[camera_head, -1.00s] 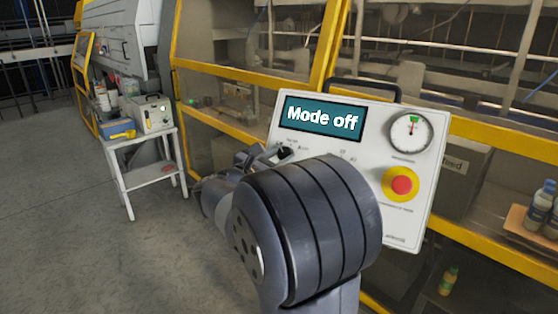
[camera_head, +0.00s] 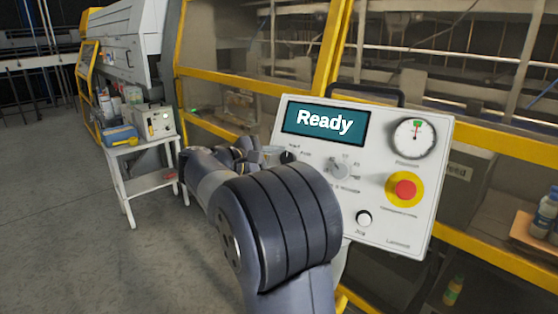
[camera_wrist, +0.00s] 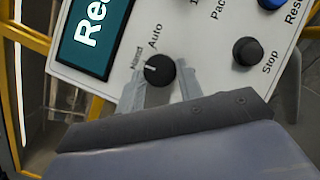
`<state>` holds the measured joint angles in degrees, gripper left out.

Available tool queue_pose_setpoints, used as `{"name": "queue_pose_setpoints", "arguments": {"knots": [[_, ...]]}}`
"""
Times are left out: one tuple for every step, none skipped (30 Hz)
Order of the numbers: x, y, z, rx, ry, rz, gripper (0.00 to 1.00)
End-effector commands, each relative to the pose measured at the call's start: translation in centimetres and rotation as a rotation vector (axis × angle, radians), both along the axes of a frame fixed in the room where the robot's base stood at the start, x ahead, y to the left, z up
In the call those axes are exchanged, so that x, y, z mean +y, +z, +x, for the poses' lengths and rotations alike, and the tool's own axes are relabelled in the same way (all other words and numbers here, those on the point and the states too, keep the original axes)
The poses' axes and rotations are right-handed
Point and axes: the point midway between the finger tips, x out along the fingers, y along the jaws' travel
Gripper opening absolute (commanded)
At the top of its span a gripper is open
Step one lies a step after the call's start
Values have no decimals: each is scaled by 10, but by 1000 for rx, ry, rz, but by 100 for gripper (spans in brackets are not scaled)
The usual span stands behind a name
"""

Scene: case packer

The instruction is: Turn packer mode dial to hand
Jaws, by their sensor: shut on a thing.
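The mode dial (camera_wrist: 158,70) is a round black knob with a white pointer mark. In the wrist view the mark lies toward the left, on the side of the "Hand" label (camera_wrist: 137,57); the "Auto" label (camera_wrist: 155,36) is above the knob. My gripper (camera_wrist: 164,82) has its two grey fingers on either side of the dial and is shut on it. In the head view the dial (camera_head: 288,157) is a dark knob at the panel's left edge, beside my gripper (camera_head: 268,153). The panel display (camera_head: 325,123) reads "Ready".
The panel (camera_head: 388,230) also carries a gauge (camera_head: 414,138), a red emergency button (camera_head: 404,189), a grey selector (camera_head: 340,168) and a white button (camera_head: 364,218). In the wrist view a dark Stop button (camera_wrist: 247,51) is right of my fingers. A small table (camera_head: 150,152) stands left.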

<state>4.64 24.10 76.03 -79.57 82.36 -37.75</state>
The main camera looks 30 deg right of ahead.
Motion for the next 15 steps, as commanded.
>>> {"name": "queue_pose_setpoints", "arguments": {"knots": [[0, 0, 0, -11, -7, 6, 12], [0, 0, 0, -15, -11, 9, 12], [0, 0, 0, -21, -15, 11, 12], [0, 0, 0, -25, -17, 14, 12], [0, 0, 0, -27, -19, 16, 12], [0, 0, 0, -30, -22, 18, 12], [0, 0, 0, -32, -23, 19, 12], [0, 0, 0, -33, -24, 19, 12], [0, 0, 0, -34, -25, 20, 12], [0, 0, 0, -35, -25, 20, 12], [0, 0, 0, -35, -26, 21, 12], [0, 0, 0, -35, -26, 21, 12], [0, 0, 0, -35, -26, 21, 12], [0, 0, 0, -35, -25, 20, 12], [0, 0, 0, -35, -25, 20, 12]]}}
